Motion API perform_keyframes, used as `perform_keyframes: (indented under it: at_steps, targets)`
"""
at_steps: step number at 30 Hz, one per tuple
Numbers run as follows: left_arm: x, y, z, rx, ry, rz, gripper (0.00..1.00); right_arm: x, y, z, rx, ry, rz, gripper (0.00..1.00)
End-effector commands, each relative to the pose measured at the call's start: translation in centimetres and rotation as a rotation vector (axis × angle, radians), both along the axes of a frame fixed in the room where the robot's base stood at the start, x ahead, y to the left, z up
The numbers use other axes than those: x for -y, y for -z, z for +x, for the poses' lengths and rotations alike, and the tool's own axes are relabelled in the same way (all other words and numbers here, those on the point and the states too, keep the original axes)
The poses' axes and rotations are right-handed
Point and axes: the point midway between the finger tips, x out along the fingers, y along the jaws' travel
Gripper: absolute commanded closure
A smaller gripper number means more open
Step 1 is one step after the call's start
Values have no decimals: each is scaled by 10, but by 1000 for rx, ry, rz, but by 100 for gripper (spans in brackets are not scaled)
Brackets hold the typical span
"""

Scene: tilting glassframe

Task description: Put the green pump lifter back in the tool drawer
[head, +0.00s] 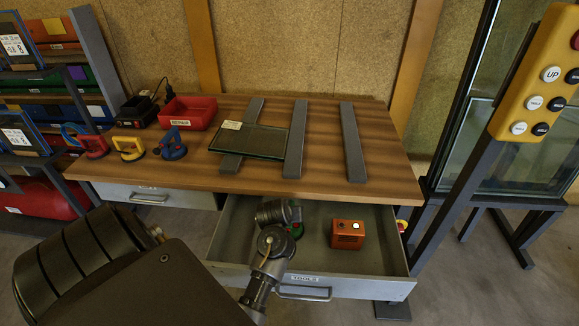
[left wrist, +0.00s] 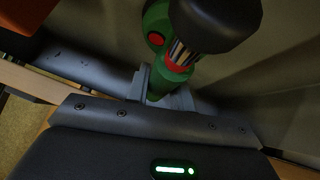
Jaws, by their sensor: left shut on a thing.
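The green pump lifter (left wrist: 158,22) has a black cap, a red band and a striped section. In the left wrist view my left gripper (left wrist: 164,92) is shut on its green body. In the head view my left wrist is over the open tool drawer (head: 222,262), at its left-middle part. Only small green and red bits of the lifter (head: 297,214) show there beside my wrist. Its lower end and any contact with the drawer floor are hidden. My right gripper is not in view.
An orange box (head: 348,234) sits in the drawer, right of my gripper. On the bench (head: 390,178) are red, yellow and blue lifters (head: 172,146), a red repair tray (head: 188,112), a glass pane (head: 250,140) and grey bars (head: 352,142). A yellow control panel (head: 537,75) stands right.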

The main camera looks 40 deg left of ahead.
Motion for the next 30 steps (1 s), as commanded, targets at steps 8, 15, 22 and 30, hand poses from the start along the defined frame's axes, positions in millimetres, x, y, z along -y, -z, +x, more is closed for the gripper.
perform_keyframes:
  at_steps: [8,15,22,30]
  targets:
    - [0,3,0,-1,-1,1,58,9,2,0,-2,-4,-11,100]
    - [0,3,0,-1,-1,1,55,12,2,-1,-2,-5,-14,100]
    - [2,-12,-7,-1,0,3,55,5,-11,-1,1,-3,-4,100]
    - [17,-61,-41,-3,1,2,55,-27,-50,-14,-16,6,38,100]
